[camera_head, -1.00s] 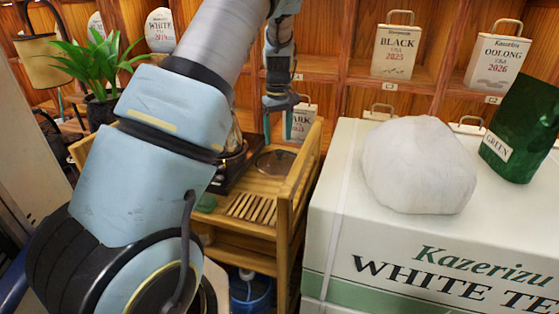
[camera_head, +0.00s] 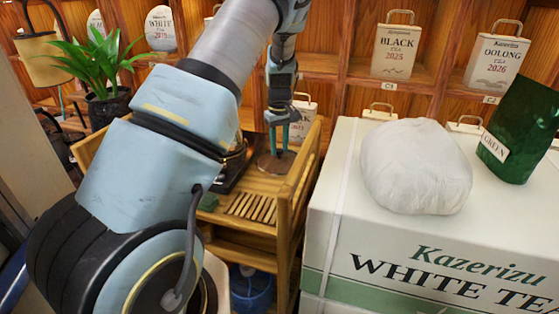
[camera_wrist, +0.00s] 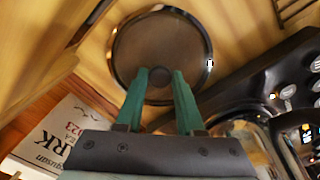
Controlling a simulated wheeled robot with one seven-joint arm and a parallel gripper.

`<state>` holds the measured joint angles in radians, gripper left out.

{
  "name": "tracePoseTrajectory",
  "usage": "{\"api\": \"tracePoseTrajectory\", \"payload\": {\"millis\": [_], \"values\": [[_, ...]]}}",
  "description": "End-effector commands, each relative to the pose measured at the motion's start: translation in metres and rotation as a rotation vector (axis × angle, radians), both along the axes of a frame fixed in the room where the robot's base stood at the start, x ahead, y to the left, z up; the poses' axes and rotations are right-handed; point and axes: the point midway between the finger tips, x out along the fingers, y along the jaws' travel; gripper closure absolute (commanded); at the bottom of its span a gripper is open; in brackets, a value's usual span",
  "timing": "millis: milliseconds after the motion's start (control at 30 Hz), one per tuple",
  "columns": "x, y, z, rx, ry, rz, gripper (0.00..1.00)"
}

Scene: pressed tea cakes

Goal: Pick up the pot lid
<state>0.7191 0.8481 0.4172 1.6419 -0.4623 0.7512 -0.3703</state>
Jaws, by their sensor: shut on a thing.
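The pot lid (camera_wrist: 160,40) is a round, dark glassy disc with a shiny metal rim and a small dark knob. It lies on the wooden cart and also shows in the head view (camera_head: 270,164). My gripper (camera_wrist: 160,74) is over it, its two green fingers shut on the lid's knob. In the head view my gripper (camera_head: 279,148) points straight down at the lid. The fingers hide part of the knob and the near rim.
A dark appliance with buttons (camera_wrist: 290,85) stands close beside the lid. The wooden cart (camera_head: 300,185) has a raised side rail and a slatted part. A large white tea box (camera_head: 330,200) with a white wrapped bundle (camera_head: 415,165) stands to the right.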

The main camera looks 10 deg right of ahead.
Motion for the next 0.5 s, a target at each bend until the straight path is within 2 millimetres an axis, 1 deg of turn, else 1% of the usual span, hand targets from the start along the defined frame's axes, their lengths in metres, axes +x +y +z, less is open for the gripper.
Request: {"api": "tracePoseTrajectory", "payload": {"millis": [33, 200, 233, 500], "values": [[0.0001, 0.0000, 0.0001, 0.000, 0.000, 0.000, 0.79], [0.0001, 0.0000, 0.0002, 0.000, 0.000, 0.000, 0.98], [0.0001, 0.0000, 0.0002, 0.000, 0.000, 0.000, 1.00], [0.0001, 0.0000, 0.0003, 0.000, 0.000, 0.000, 1.00]]}}
